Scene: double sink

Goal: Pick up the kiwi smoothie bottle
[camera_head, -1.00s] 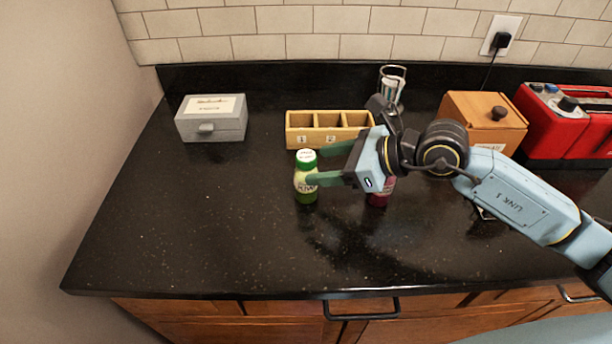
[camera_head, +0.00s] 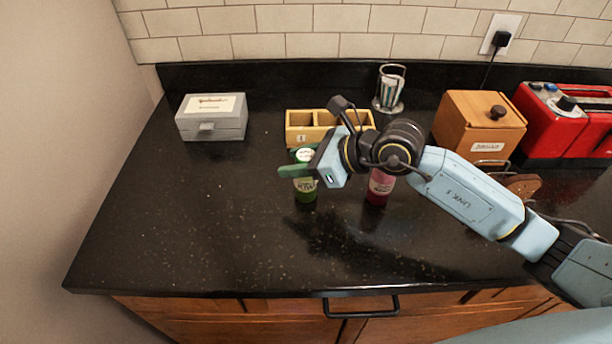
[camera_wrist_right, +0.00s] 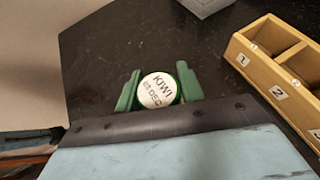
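The kiwi smoothie bottle (camera_head: 305,188) is green with a white cap. It stands upright on the black counter. Its cap, lettered KIWI, shows in the right wrist view (camera_wrist_right: 158,91). My right gripper (camera_head: 298,163) has its green fingers on either side of the bottle, one in front and one behind. The front finger covers part of the bottle in the head view. My left gripper is not in view.
A red bottle (camera_head: 380,187) stands just right, beneath my right arm. Behind is a wooden compartment box (camera_head: 298,137) with numbered labels. A grey box (camera_head: 211,122) is at back left; a wooden bin (camera_head: 476,125) and red toaster (camera_head: 553,125) are at right. The left front counter is clear.

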